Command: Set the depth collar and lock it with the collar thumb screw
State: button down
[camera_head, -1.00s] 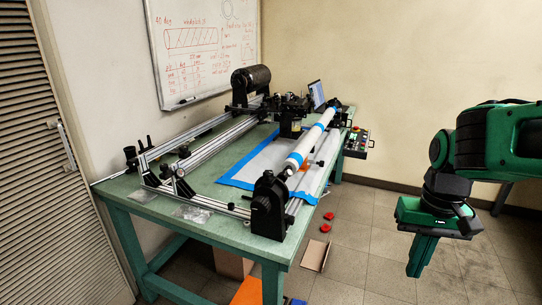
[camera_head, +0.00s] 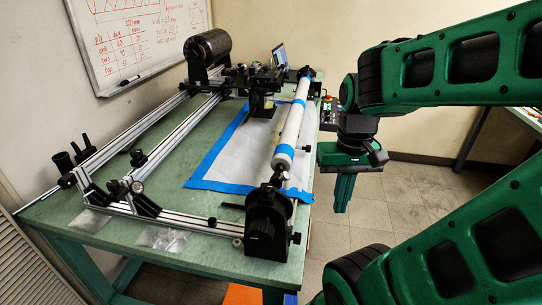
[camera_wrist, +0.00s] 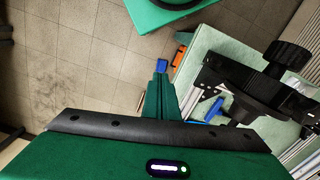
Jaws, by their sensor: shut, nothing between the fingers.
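My gripper (camera_head: 341,206) hangs to the right of the bench with its fingers pointing down. Its green fingers are shut and empty in the wrist view (camera_wrist: 160,72). I cannot pick out the depth collar or its thumb screw for certain. A black end block (camera_head: 268,225) with a small side knob (camera_head: 296,238) stands at the near end of the white tube (camera_head: 290,135). A small black knob (camera_head: 307,149) sits beside the tube. The wrist view shows a black fitting with a large round knob (camera_wrist: 288,55), apart from the fingers.
The green bench (camera_head: 90,235) carries aluminium rails (camera_head: 150,125), a dark roll (camera_head: 209,56) and a sheet edged in blue tape (camera_head: 205,160). A button box (camera_head: 330,108) is at its right edge. Floor (camera_head: 420,200) is clear to the right.

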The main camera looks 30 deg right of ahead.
notch_tip(320, 180, up, 8)
jog(key=m+g+y, duration=0.1)
jog(key=m+y, duration=0.1)
send_over(277, 174)
jog(key=s, duration=0.3)
jog(key=shift+w, duration=0.15)
jog(key=w+d+r+g+y, duration=0.1)
jog(key=w+d+r+g, duration=0.1)
jog(key=w+d+r, duration=0.35)
jog(key=shift+m, duration=0.3)
jog(key=shift+w+a+x, duration=0.25)
jog(key=shift+x, duration=1.6)
jog(key=shift+w+a+x, duration=0.25)
jog(key=shift+x, duration=1.6)
jog(key=shift+w+a+x, duration=0.25)
jog(key=shift+x, duration=1.55)
jog(key=shift+s, duration=0.15)
